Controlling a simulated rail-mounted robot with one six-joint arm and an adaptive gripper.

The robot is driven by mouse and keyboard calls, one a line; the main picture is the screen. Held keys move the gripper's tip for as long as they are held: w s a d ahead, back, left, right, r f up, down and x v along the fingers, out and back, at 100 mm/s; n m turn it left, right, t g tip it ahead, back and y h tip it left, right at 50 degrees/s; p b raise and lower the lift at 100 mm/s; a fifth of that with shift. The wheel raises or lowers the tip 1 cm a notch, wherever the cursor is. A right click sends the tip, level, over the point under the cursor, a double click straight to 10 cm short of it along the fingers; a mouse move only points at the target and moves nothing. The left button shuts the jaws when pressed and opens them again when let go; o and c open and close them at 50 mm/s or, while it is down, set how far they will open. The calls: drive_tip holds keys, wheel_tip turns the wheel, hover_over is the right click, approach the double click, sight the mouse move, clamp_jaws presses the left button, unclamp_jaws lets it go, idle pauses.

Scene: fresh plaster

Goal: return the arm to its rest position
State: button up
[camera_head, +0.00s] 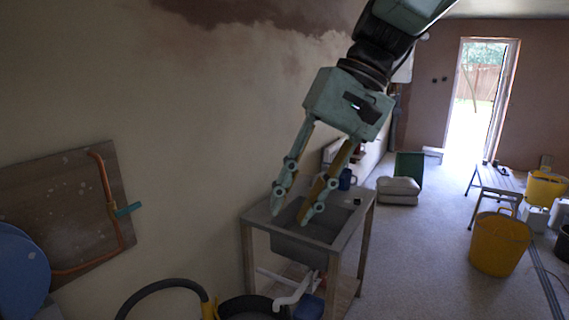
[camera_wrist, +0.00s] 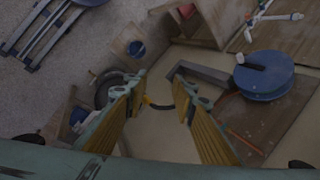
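My gripper (camera_head: 297,202) is pale green with yellow finger pads. In the head view it hangs from the upper right, fingers pointing down and left, in front of the sink stand. The fingers are apart with nothing between them. The wrist view also shows the gripper (camera_wrist: 160,84) open and empty, with the fingertips spread. The arm's upper links leave the head view at the top.
A sink stand (camera_head: 359,222) with a grey basin stands below and behind the gripper. A board with orange pipe (camera_head: 70,205) is at left, beside a blue disc (camera_head: 20,275). A yellow bucket (camera_head: 499,243) stands at right. The floor (camera_head: 415,265) between is clear.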

drive_tip(key=s+d+f+t+h+b, duration=0.1)
drive_tip(key=s+d+f, duration=0.3)
drive_tip(key=s+d, duration=0.5)
drive_tip(key=s+d+f+m+t+h+b, duration=0.1)
drive_tip(key=s+d+f+t+h, duration=0.3)
drive_tip(key=s+d, duration=0.6)
drive_tip(key=s+f, duration=0.1)
drive_tip(key=s, duration=0.3)
drive_tip(key=shift+d, duration=0.2)
